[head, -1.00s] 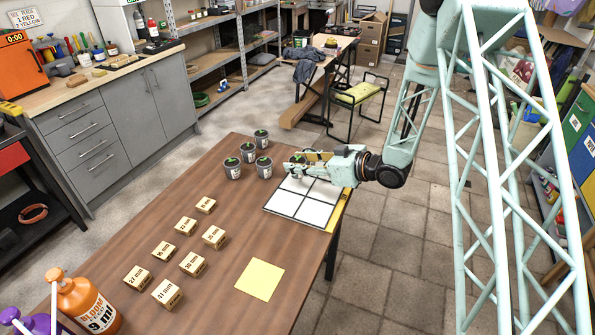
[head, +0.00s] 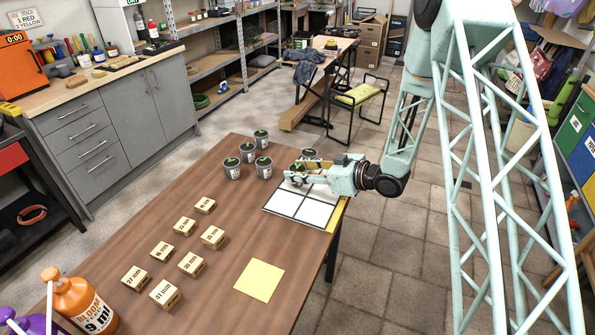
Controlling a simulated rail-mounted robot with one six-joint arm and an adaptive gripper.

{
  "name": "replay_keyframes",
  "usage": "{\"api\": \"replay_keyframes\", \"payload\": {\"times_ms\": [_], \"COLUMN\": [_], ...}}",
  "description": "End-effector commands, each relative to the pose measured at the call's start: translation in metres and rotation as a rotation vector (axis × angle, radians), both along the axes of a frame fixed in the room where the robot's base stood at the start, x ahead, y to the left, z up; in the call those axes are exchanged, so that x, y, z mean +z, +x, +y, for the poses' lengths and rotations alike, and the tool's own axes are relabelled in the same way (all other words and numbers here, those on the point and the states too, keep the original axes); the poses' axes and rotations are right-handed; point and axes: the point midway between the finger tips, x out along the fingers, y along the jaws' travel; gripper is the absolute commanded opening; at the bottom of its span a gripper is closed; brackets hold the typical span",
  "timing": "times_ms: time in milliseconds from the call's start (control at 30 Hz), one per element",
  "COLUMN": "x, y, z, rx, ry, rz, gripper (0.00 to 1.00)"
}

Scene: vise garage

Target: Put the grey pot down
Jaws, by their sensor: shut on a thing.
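My gripper (head: 297,171) is in the head view, over the far end of a white gridded panel (head: 300,206) at the table's right edge. It is shut on a small grey pot (head: 298,181), mostly hidden by the fingers. I cannot tell whether the pot's base touches the panel. A dark and green top (head: 309,153) shows just behind the fingers; whether it is a separate pot is unclear.
Several grey pots with green tops (head: 247,153) stand left of the panel. Several labelled wooden blocks (head: 190,264) and a yellow square (head: 260,279) lie nearer. An orange bottle (head: 88,302) stands at front left. The panel's near cells are empty.

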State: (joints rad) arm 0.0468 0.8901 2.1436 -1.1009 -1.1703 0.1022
Motion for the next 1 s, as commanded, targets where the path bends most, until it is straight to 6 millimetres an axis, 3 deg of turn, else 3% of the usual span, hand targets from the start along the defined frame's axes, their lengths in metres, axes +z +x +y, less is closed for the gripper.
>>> {"api": "replay_keyframes", "payload": {"times_ms": [100, 133, 267, 767, 1000], "x": [-0.003, -0.003, -0.002, 0.002, 0.008], "y": [0.0, 0.0, 0.0, 0.0, -0.009], "z": [0.0, 0.0, 0.0, 0.0, -0.017], "rx": [0.0, 0.0, 0.0, 0.0, -0.003], "ry": [0.0, 0.0, 0.0, 0.0, 0.0], "rz": [0.0, 0.0, 0.0, 0.0, 0.002], "gripper": [0.22, 0.36, 0.47, 0.47, 0.47]}}
